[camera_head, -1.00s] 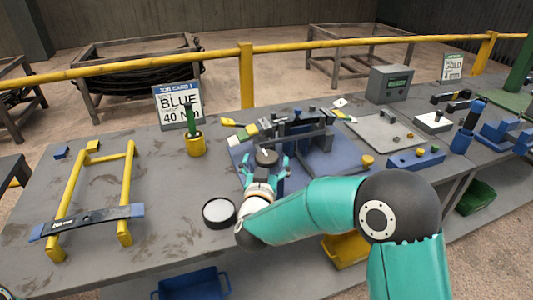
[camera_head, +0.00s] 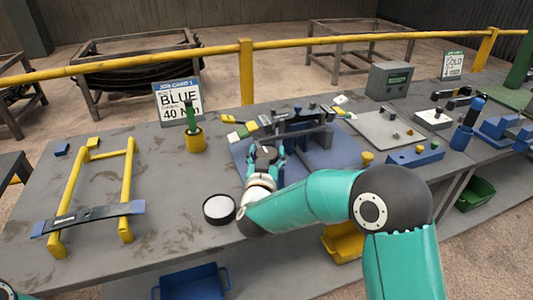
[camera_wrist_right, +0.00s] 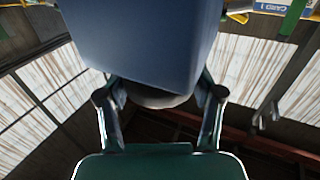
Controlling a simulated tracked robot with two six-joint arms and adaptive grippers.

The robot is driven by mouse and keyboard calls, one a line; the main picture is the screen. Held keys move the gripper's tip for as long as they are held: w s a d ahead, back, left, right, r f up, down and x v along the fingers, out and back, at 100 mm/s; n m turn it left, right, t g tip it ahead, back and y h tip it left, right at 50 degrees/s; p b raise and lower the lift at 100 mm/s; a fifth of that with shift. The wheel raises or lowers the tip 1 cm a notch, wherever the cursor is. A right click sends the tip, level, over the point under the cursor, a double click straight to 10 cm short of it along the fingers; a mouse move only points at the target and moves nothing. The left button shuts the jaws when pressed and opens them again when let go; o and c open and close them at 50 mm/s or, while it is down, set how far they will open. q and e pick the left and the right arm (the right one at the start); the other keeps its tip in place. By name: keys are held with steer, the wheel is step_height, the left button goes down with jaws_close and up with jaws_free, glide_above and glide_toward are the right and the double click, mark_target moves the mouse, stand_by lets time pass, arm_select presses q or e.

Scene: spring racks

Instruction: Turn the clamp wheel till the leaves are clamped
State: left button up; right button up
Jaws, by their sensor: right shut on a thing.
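The clamp fixture stands on a blue base plate (camera_head: 340,152) in the middle of the bench. Dark leaves (camera_head: 301,134) lie across it; whether they are pressed tight I cannot tell. My right gripper (camera_head: 265,155) is at the front left of the fixture, its fingers around the dark, round clamp wheel (camera_head: 263,152). In the right wrist view, the fingers are on both sides of a grey, rounded part (camera_wrist_right: 152,98), which looks like the wheel. A large blue block fills the view above it and hides much. My left gripper is out of view.
A yellow stand (camera_head: 128,180) with a dark strip (camera_head: 88,216) is at left. A white-topped round pot (camera_head: 218,210) sits close to my right forearm. A yellow cup (camera_head: 195,141) and a "BLUE 40" card (camera_head: 179,101) stand behind.

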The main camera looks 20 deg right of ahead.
steer(key=shift+m+h, duration=0.3)
steer(key=shift+h, duration=0.1)
steer(key=m+g+h, duration=0.2)
steer(key=h, duration=0.1)
steer(key=shift+a, duration=0.1)
steer(key=m+g+h+p, duration=0.2)
steer(key=m+g+h, duration=0.3)
steer(key=g, duration=0.2)
steer(key=shift+m+p, duration=0.4)
steer(key=shift+g, duration=0.3)
steer(key=o, duration=1.2)
steer(key=shift+c, duration=0.2)
